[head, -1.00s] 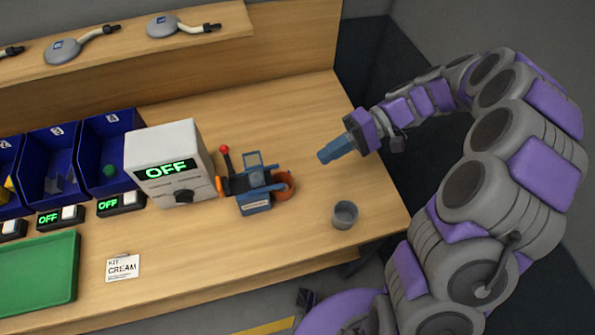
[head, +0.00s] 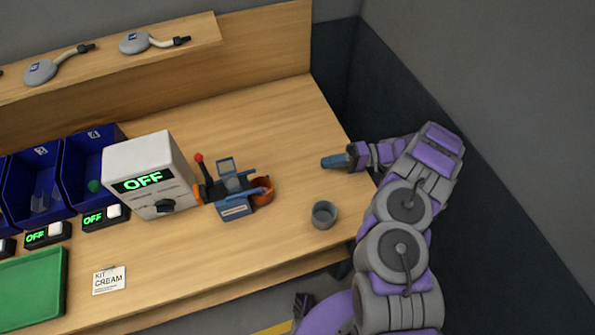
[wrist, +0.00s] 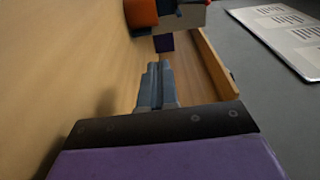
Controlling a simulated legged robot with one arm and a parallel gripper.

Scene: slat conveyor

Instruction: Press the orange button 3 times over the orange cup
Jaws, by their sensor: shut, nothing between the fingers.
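The orange cup (head: 262,192) sits against the right side of a small blue-grey device (head: 236,205) on the bench. An orange shape, which I take to be the cup, is cut off at the top of the wrist view (wrist: 141,13). I cannot make out an orange button for certain; a small orange part (head: 201,194) shows at the device's left side. My gripper (head: 335,162) is shut and empty, right of the cup and apart from it, over the bench's right part. Its blue fingers also show together in the wrist view (wrist: 157,82).
A grey cup (head: 324,215) stands near the bench's front right, below my gripper. A white box (head: 150,165) reading OFF stands left of the device, with a red-knobbed lever (head: 199,158) between them. Blue bins (head: 95,170) and a green tray (head: 30,285) are further left.

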